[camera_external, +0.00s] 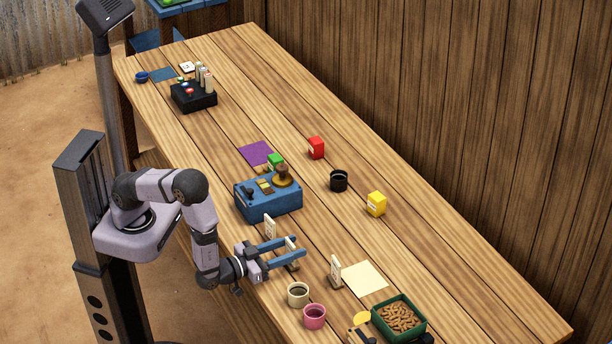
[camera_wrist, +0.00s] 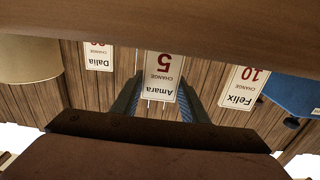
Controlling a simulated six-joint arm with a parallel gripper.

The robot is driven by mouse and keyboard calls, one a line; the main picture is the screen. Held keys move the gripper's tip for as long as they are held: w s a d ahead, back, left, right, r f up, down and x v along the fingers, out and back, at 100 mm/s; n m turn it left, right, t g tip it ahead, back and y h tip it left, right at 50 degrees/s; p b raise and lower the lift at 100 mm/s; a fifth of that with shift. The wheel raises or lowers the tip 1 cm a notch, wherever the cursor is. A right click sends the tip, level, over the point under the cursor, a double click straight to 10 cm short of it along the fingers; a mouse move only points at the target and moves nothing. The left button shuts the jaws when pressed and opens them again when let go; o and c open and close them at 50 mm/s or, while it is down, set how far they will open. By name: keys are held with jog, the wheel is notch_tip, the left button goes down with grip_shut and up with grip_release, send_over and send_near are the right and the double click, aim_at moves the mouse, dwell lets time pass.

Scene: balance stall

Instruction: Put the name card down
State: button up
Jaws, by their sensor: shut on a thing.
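My gripper (camera_external: 298,248) reaches over the near side of the table with its two blue fingers on either side of a white name card (camera_external: 291,251). In the wrist view this card (camera_wrist: 163,75) reads "Amara", "CHANGE" and 5, upside down, and my gripper (camera_wrist: 157,102) is shut on it. The card is roughly upright; I cannot tell whether its lower edge touches the table. A second card (camera_external: 270,227), reading "Felix" and 10 in the wrist view (camera_wrist: 242,87), stands beside the blue box. A third card (camera_external: 335,271), "Dalia" in the wrist view (camera_wrist: 98,56), stands to the right.
A blue box (camera_external: 268,203) stands beyond the gripper. A cream cup (camera_external: 298,294), a pink cup (camera_external: 314,316), a pale sheet (camera_external: 365,279) and a green tray (camera_external: 418,329) of brown pieces lie to the right. The far right of the wooden table (camera_external: 470,270) is clear.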

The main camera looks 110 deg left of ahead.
jog(key=shift+f, duration=0.15)
jog(key=shift+f, duration=0.1)
jog(key=o, duration=1.2)
jog(key=shift+c, duration=0.2)
jog(key=b+v, duration=0.1)
jog(key=v, duration=0.3)
jog(key=b+v, duration=0.1)
jog(key=v, duration=0.1)
jog(key=shift+d+f+b, duration=0.25)
jog(key=shift+b, duration=0.05)
jog(key=shift+o, duration=0.5)
jog(key=shift+s+d, duration=0.3)
jog(key=shift+s, duration=0.1)
